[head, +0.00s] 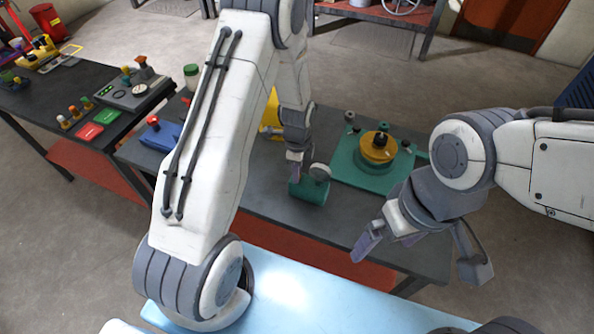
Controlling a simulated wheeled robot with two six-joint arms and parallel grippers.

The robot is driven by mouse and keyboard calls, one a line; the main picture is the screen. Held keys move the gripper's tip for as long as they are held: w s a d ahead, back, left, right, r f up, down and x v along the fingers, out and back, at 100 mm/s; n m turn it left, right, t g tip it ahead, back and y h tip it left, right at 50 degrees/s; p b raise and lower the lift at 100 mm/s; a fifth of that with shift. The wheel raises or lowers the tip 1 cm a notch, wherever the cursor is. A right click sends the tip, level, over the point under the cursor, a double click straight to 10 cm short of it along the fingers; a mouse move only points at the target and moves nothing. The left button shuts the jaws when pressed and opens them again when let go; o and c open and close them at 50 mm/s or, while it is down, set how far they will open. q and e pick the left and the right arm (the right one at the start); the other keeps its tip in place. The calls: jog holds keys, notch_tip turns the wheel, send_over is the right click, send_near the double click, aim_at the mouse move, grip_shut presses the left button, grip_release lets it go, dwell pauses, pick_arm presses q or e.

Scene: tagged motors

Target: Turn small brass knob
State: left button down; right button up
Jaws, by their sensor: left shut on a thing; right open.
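My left gripper (297,173) reaches down to a green cylindrical body (310,192) with a round pale dial (320,172) on the middle table. Its fingers are shut at the top left of this body, beside the dial. What they grip is hidden, and I cannot pick out a small brass knob there. A brass-coloured disc (377,148) with a dark knob sits on a green plate (345,172) to the right. My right gripper (424,262) is open and empty, in front of the table's right end.
A blue block with a red knob (158,133) and a white jar with a green lid (191,76) are on the table's left part. A grey panel (135,92) and red and green blocks (106,117) are on the left table. My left arm hides part of the middle table.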

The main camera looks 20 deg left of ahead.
pick_arm(q)
jog(key=n, duration=0.3)
jog(key=shift+d+f, duration=0.15)
jog(key=shift+f, duration=0.15)
jog(key=n, duration=0.4)
jog(key=c, duration=0.9)
grip_release()
jog(key=o, duration=0.4)
jog(key=shift+m, duration=0.3)
jog(key=shift+c, duration=0.2)
jog(key=shift+m, duration=0.7)
jog(key=m, duration=0.3)
jog(key=shift+s+p, duration=0.15)
jog(key=shift+p, duration=0.15)
jog(key=m, duration=0.6)
jog(key=shift+s+a, duration=0.15)
jog(key=shift+a, duration=0.1)
jog(key=m, duration=0.3)
jog(key=shift+d+m, duration=0.1)
jog(key=shift+m, duration=0.3)
